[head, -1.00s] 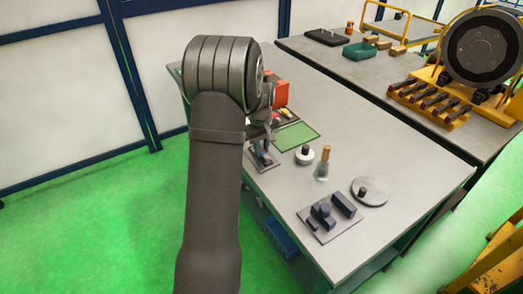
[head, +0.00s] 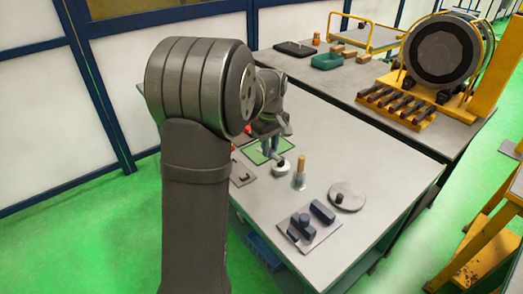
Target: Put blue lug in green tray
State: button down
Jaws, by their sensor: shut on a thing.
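A flat green tray (head: 251,155) with a dark rim lies on the near table, partly hidden behind my arm and gripper. My gripper (head: 270,146) points down over this tray, shut on a small bluish piece that looks like the blue lug (head: 270,150). The lug is small and mostly covered by the fingers. I cannot tell whether it touches the tray.
Right of the gripper are a white disc with a black knob (head: 281,168) and a bottle with a wooden handle (head: 300,175). A plate with dark blocks (head: 309,228) and a grey disc (head: 347,198) lie nearer the front. A dark plate (head: 240,175) is left.

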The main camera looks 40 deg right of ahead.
jog(key=w+d, duration=0.3)
jog(key=d, duration=0.7)
jog(key=shift+m, duration=0.3)
jog(key=w+a+f, duration=0.1)
jog(key=w+f, duration=0.1)
jog(key=w, duration=0.1)
jog(key=w+a+f, duration=0.1)
jog(key=w+f, duration=0.2)
jog(key=w, duration=0.1)
jog(key=w+a+f, duration=0.1)
jog(key=w+f, duration=0.1)
jog(key=w, duration=0.2)
jog(key=shift+f, duration=2.2)
jog(key=shift+f, duration=0.15)
jog(key=c, duration=1.2)
grip_release()
